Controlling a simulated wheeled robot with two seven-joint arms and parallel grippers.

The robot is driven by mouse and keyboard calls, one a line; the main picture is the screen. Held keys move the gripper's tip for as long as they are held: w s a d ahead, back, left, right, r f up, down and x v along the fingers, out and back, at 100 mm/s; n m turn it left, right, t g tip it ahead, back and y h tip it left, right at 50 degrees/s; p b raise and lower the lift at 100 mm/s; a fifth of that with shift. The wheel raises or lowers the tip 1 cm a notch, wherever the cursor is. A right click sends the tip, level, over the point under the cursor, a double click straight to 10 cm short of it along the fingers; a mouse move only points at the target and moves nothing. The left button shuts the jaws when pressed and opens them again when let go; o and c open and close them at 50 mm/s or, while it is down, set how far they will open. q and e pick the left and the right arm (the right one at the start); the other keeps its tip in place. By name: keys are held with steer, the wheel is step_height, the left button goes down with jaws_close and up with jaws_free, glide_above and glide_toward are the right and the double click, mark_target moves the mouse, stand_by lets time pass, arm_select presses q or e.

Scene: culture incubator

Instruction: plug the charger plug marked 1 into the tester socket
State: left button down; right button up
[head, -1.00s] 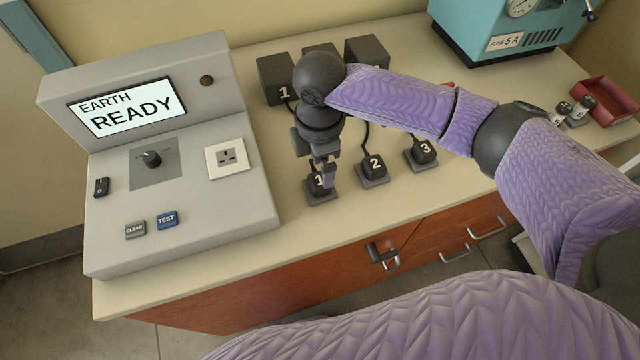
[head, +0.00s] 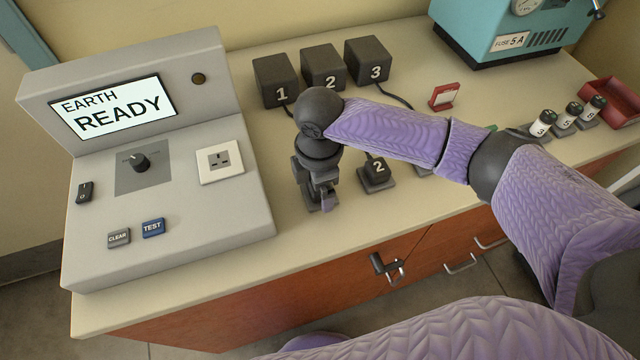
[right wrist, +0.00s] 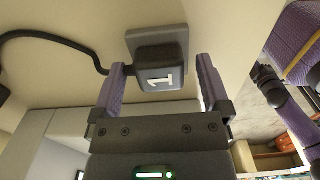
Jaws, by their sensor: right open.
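The plug marked 1 (right wrist: 158,70) sits on a small grey stand in the right wrist view, its dark cable running off left. My right gripper (right wrist: 161,80) is open, one finger on each side of this plug; I cannot tell whether either touches it. In the head view the right gripper (head: 324,200) points down at the bench and hides most of the plug. The tester socket (head: 221,160) is a white plate with empty slots on the grey tester (head: 200,205), left of the gripper. The tester's screen (head: 115,106) reads "EARTH READY". My left gripper is not in view.
Charger boxes 1 (head: 277,82), 2 (head: 325,67) and 3 (head: 367,60) stand behind the arm. Plug 2 (head: 377,172) stands right of the gripper; plug 3 is mostly hidden by my arm. Numbered fuses (head: 567,117) and a red tray (head: 610,100) are at right.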

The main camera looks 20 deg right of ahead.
steer(key=shift+p, duration=0.5)
stand_by(0.6)
steer(key=shift+p, duration=0.4)
jaws_close()
steer(key=shift+r, duration=0.1)
stand_by(0.3)
